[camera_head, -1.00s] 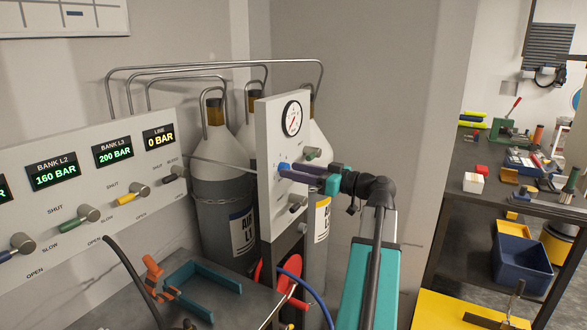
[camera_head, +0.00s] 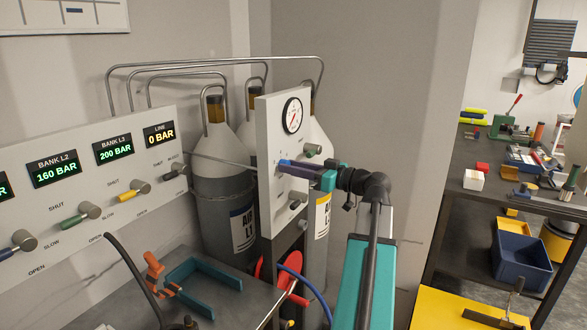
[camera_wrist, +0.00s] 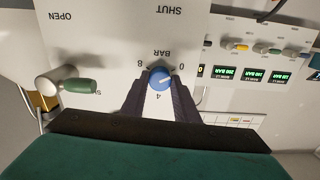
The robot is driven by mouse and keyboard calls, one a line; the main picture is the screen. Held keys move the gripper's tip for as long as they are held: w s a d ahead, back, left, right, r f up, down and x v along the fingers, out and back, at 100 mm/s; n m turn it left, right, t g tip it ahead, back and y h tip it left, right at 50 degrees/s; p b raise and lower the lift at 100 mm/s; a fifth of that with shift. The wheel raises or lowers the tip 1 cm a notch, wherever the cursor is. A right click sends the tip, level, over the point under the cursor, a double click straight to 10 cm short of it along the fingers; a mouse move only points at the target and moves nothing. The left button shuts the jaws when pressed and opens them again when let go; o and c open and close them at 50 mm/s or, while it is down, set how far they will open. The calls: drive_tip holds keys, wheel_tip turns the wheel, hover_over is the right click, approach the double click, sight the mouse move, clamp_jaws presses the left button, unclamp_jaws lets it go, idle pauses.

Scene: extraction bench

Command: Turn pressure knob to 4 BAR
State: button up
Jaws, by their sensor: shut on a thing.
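The blue pressure knob (camera_wrist: 160,79) sits on the white panel and shows between my fingers in the wrist view. That view is upside down, with the printed 8 left of the knob, 0 right of it and 4 below it. A pale mark on the knob appears to point toward the 0 side; it is too small to read exactly. My gripper (camera_wrist: 160,88) is shut on the knob, one dark finger on each side. In the head view my gripper (camera_head: 282,165) reaches the panel from the right, and its fingers hide most of the knob.
A round gauge (camera_head: 292,116) is above the knob. A green-handled valve (camera_head: 313,150) and a lower dark-handled valve (camera_head: 297,201) are close to my gripper. Gas cylinders (camera_head: 221,167) stand behind. The line display (camera_head: 160,135) reads 0 BAR.

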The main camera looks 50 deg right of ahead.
drive_tip(key=shift+m, duration=0.4)
drive_tip(key=shift+m+p, duration=4.25)
drive_tip(key=shift+m, duration=7.15)
drive_tip(key=o, duration=1.1)
drive_tip(key=shift+c, duration=0.2)
